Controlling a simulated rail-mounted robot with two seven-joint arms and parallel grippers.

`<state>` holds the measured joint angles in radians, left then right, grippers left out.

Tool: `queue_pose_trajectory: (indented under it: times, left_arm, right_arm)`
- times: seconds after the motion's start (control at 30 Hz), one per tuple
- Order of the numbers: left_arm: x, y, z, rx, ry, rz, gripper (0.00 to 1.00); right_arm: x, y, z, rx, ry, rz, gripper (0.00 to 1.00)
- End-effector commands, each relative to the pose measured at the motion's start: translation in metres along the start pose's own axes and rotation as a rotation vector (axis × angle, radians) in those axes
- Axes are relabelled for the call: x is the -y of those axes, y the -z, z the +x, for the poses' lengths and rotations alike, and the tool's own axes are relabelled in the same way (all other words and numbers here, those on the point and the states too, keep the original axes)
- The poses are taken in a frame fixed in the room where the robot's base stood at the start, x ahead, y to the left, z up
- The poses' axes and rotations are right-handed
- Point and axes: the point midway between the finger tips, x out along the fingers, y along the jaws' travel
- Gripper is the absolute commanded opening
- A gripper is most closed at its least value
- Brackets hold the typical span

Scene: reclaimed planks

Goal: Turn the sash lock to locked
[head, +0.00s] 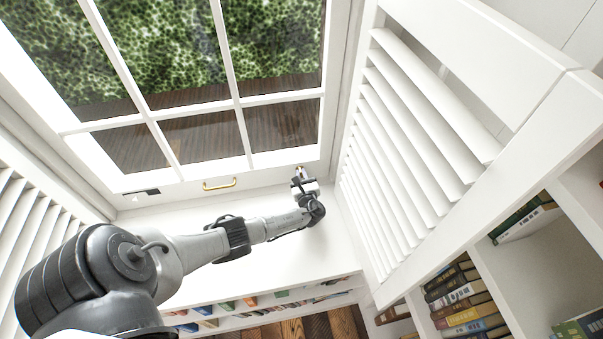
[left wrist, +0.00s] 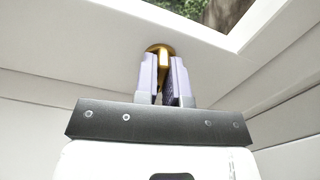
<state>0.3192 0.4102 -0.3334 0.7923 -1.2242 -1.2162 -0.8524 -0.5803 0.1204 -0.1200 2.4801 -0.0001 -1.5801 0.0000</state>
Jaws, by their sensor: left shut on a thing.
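My left gripper (head: 299,171) reaches up to the right end of the window's white bottom rail. In the left wrist view its two fingers (left wrist: 165,82) are shut on a small brass piece (left wrist: 159,49), which looks like the lever of the sash lock. The rounded brass top shows above and between the fingertips; the lower part is hidden by the fingers. In the head view the gripper mostly covers this piece, so how far it is turned cannot be told. My right gripper is not in view.
A brass pull handle (head: 220,184) sits mid-rail, and a small black fitting (head: 141,192) lies further left. A white louvred shutter (head: 415,120) stands close on the right, another (head: 30,225) on the left. Bookshelves (head: 465,300) are below. The white sill has free room.

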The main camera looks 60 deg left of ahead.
Motion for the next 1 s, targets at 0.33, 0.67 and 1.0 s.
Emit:
queue_pose_trajectory:
  times: [0.33, 0.67, 1.0]
  left_arm:
    - [0.0003, -0.0004, -0.0003, 0.000, 0.000, 0.150, 0.00]
    - [0.0003, 0.0001, -0.0002, -0.001, 0.000, 0.186, 0.00]
    - [0.0002, 0.0003, -0.0002, -0.001, 0.000, 0.187, 0.13]
  right_arm:
    - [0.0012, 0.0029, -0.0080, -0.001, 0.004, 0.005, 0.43]
    - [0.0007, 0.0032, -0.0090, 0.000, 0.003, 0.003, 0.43]
    - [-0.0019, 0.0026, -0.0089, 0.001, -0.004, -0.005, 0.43]
